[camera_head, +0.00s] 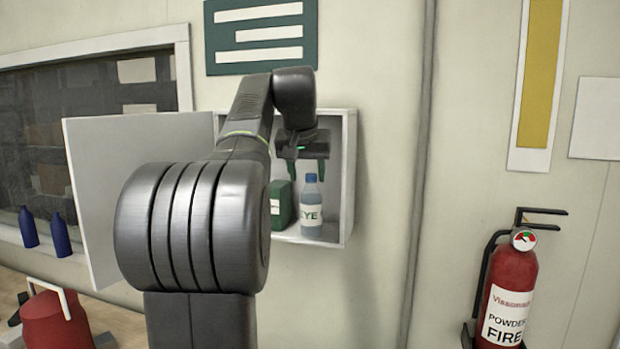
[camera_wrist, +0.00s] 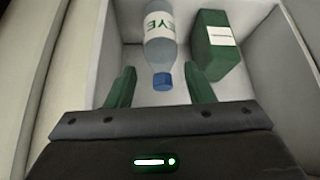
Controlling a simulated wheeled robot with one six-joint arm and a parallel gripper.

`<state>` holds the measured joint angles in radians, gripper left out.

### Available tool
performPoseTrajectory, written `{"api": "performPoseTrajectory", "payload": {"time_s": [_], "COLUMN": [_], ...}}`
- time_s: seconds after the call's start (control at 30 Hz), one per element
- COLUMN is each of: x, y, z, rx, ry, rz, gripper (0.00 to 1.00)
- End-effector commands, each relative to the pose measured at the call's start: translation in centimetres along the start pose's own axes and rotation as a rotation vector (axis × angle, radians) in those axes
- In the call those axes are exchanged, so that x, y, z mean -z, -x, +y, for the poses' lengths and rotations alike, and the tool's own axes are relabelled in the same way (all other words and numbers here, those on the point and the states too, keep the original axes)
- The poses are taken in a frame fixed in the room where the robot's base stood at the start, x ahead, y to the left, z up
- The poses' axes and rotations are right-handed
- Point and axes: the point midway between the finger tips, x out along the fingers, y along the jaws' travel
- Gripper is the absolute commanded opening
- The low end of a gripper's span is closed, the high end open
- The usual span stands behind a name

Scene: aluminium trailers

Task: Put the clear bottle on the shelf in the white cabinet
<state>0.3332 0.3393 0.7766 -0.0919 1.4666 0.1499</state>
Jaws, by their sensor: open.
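The clear bottle (camera_head: 311,208), with a blue cap and a white label reading "EYE", stands upright on the floor of the white cabinet (camera_head: 349,180). It also shows in the wrist view (camera_wrist: 160,40), where its blue cap points toward my gripper. My gripper (camera_head: 308,172) is open and empty, with its two green fingers apart just above the bottle. In the wrist view the gripper (camera_wrist: 155,85) has a finger on each side of the cap, without visible contact. The cabinet door (camera_head: 90,190) is swung open to the left. My arm hides the cabinet's left part.
A green box (camera_head: 282,205) with a white label stands left of the bottle inside the cabinet, close to it. A fire extinguisher (camera_head: 508,300) hangs at right. Blue bottles (camera_head: 60,235) stand on the window ledge at left. A red can (camera_head: 55,322) is at lower left.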

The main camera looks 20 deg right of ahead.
Motion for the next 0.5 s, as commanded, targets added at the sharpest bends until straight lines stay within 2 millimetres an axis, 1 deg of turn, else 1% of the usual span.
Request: {"api": "performPoseTrajectory", "payload": {"time_s": [0.03, 0.2, 0.33, 0.5], "x": [-1.1, -3.5, -4.7, -5.3], "y": [0.4, 1.9, 2.8, 3.3], "z": [0.0, 0.0, 0.0, 0.0], "rx": [0.001, 0.001, 0.001, 0.001], "ry": [0.0, -0.001, 0.0, 0.0], "rz": [0.002, 0.001, -0.001, 0.0], "gripper": [0.48, 0.48, 0.48, 0.48]}}
